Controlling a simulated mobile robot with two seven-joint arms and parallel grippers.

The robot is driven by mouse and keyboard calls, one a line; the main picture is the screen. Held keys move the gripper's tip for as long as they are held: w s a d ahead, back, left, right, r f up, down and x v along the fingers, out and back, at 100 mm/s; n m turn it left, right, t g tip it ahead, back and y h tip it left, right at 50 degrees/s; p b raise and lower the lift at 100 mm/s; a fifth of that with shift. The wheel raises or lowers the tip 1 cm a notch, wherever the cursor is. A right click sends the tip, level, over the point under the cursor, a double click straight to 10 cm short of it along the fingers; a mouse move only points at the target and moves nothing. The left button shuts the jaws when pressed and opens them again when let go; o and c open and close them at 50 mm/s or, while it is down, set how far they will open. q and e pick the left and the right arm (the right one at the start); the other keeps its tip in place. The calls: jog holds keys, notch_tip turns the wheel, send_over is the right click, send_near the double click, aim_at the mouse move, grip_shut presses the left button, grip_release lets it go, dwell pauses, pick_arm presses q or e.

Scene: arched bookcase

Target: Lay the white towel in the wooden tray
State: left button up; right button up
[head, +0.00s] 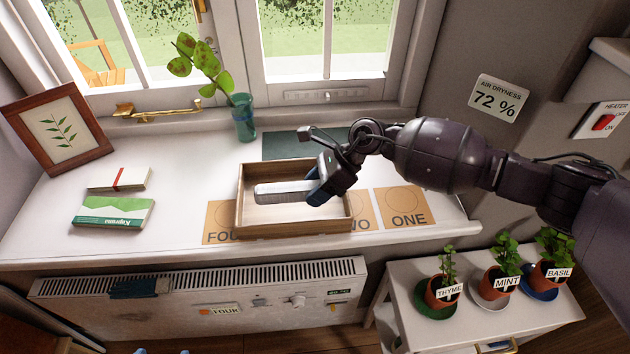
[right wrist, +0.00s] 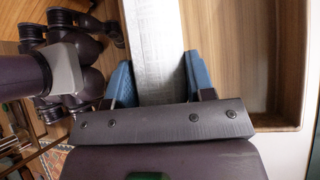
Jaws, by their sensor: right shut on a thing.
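The wooden tray (head: 245,212) stands on the white windowsill, over orange cards. The white towel (head: 283,192) is a long, narrow folded strip inside the tray's outline. My right gripper (head: 322,186) is shut on its right end, at the tray's right side. In the right wrist view the towel (right wrist: 157,45) runs away from between the blue fingers (right wrist: 160,82), with the tray's wooden wall (right wrist: 290,60) to the right. I cannot tell whether the towel touches the tray floor.
A glass vase (head: 243,120) with a leafy stem stands behind the tray. A picture frame (head: 58,128), a strapped stack (head: 120,180) and a green-white pack (head: 112,212) are left. Potted herbs (head: 443,290) stand on a lower stand, right. A radiator (head: 250,290) is below.

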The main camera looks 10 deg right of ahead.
pick_arm(q)
jog(key=shift+a+f, duration=0.15)
pick_arm(e)
jog(key=shift+f, duration=0.3)
pick_arm(q)
jog(key=shift+d+f, duration=0.15)
jog(key=shift+d, duration=0.05)
pick_arm(e)
jog(key=shift+f, duration=0.35)
pick_arm(q)
jog(key=shift+s+a+f+b, duration=0.2)
jog(key=shift+s+f+b, duration=0.05)
jog(key=shift+f+b, duration=0.2)
pick_arm(e)
jog(key=shift+f, duration=0.7)
pick_arm(q)
jog(key=shift+s+d+f, duration=0.15)
jog(key=shift+d+f, duration=0.05)
jog(key=shift+f, duration=0.2)
pick_arm(e)
jog(key=shift+f, duration=0.65)
pick_arm(q)
jog(key=shift+s+a+f+g+b, duration=0.15)
jog(key=shift+s+f+g+b, duration=0.05)
jog(key=shift+f+g+b, duration=0.2)
pick_arm(e)
jog(key=shift+f, duration=0.5)
jog(key=o, duration=1.3)
pick_arm(q)
jog(key=shift+r, duration=0.1)
